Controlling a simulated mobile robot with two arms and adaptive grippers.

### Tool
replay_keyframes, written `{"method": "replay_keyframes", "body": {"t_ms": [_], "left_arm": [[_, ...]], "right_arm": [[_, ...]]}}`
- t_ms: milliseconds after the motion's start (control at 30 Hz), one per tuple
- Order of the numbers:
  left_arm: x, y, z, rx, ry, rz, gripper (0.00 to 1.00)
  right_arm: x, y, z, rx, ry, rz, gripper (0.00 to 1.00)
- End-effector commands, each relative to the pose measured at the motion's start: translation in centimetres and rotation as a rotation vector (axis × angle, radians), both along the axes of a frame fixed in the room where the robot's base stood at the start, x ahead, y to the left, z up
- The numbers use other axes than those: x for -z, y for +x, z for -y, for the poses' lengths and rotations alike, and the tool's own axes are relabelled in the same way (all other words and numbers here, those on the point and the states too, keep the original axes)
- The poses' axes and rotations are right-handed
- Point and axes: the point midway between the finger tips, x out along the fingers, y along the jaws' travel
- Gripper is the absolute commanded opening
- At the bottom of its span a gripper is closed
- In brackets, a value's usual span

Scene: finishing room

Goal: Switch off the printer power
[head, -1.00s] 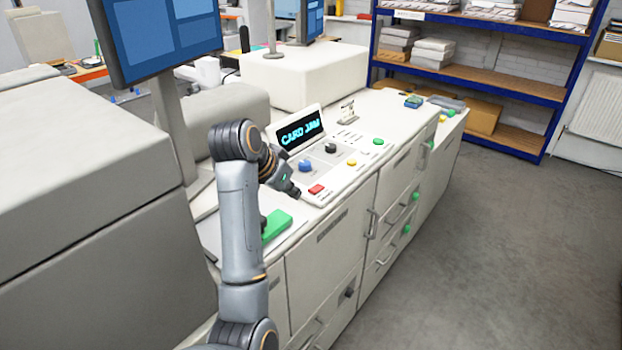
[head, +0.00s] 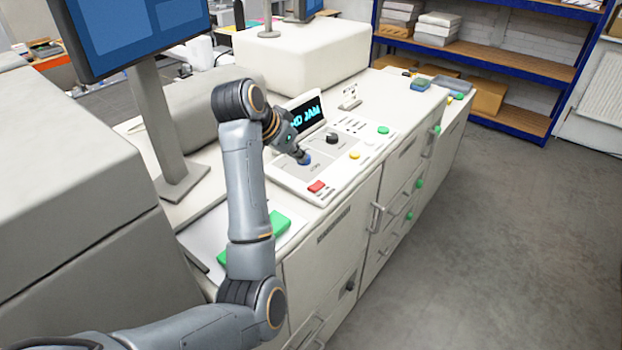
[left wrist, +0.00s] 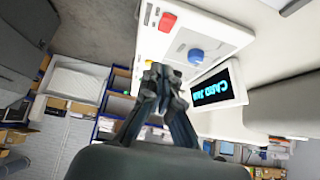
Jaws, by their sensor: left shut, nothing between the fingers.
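The printer's control panel (head: 290,180) is a white sloped console with a dark screen (head: 313,112) showing cyan text, partly covered by my left arm. It carries a red button (head: 317,186), a blue knob (head: 307,160), a black knob (head: 332,138), a yellow button (head: 354,155) and a green button (head: 383,130). In the left wrist view the fingertips (left wrist: 163,73) lie beside the blue knob (left wrist: 196,56); contact cannot be told. My right gripper is out of view.
A monitor (head: 140,30) on a stand rises left of the panel. A green block (head: 280,223) lies on the counter behind my forearm. White cabinets (head: 335,250) with handles form the counter front. Blue shelving (head: 480,60) stands behind; the grey floor (head: 470,240) at right is clear.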

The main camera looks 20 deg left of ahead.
Motion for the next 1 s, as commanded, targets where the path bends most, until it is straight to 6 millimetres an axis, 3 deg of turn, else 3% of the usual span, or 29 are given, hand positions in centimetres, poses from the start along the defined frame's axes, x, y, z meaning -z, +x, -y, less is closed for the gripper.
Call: {"method": "replay_keyframes", "body": {"t_ms": [333, 433, 633, 1000], "left_arm": [[5.5, 4.0, 1.6, 0.002, -0.002, -0.008, 0.0], [7.1, 5.0, 2.0, 0.002, -0.001, -0.007, 0.0], [9.8, 4.5, 1.7, 0.001, 0.0, -0.004, 0.0], [10.9, 4.5, 1.7, 0.001, 0.0, -0.001, 0.0]], "right_arm": [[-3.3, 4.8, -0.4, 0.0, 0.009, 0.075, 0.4], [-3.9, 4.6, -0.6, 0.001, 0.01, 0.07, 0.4], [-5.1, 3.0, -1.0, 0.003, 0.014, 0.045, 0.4], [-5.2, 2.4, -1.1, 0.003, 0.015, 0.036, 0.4]]}}
